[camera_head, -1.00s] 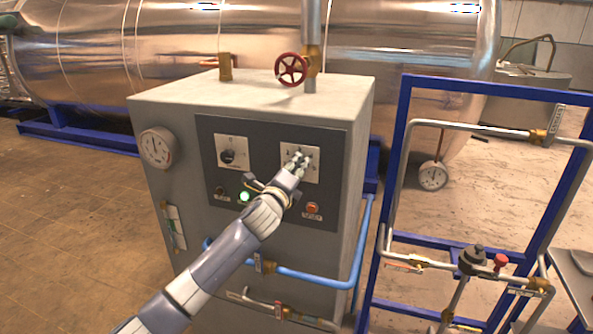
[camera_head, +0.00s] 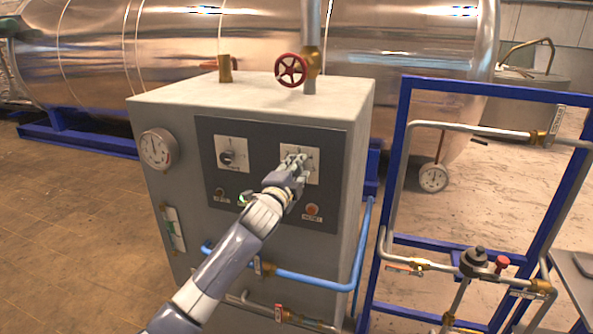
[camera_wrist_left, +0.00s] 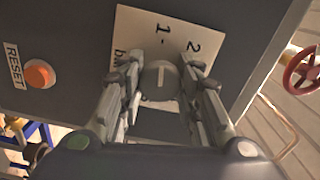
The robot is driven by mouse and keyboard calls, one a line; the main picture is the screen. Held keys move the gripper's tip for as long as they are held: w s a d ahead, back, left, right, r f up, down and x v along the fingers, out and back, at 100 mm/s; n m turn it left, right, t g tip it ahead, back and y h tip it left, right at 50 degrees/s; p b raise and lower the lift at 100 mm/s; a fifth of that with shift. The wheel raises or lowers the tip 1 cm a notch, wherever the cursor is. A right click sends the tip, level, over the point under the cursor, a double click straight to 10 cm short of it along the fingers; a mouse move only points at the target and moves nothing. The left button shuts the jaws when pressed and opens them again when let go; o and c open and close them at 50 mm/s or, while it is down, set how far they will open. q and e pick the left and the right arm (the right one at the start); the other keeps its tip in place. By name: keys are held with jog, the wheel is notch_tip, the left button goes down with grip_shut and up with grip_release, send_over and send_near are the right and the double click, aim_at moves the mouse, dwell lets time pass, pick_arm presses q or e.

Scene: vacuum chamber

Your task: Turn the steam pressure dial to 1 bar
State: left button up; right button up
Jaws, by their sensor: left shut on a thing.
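The dial's round grey knob (camera_wrist_left: 160,78) sits on a light plate marked "1", "2" and a partly covered "bar". A pale line on the knob runs roughly up and down in the wrist view, with the "1" mark above it. My left gripper (camera_wrist_left: 163,85) is shut on the knob, one finger on each side. In the head view the left gripper (camera_head: 293,165) reaches the right-hand plate (camera_head: 313,163) of the dark panel, and its fingers hide the knob there. My right gripper is not in view.
Another dial (camera_head: 227,157) is on the panel's left. An orange-red RESET button (camera_wrist_left: 40,74) lies below the held dial; it also shows in the head view (camera_head: 312,209). A red valve wheel (camera_head: 291,70) stands above the cabinet. Blue pipe (camera_head: 310,280) runs below the panel.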

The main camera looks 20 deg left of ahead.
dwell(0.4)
pick_arm(q)
jog(key=o, duration=1)
jog(key=shift+o, duration=0.2)
jog(key=s, duration=1.2)
jog(key=shift+a, duration=0.25)
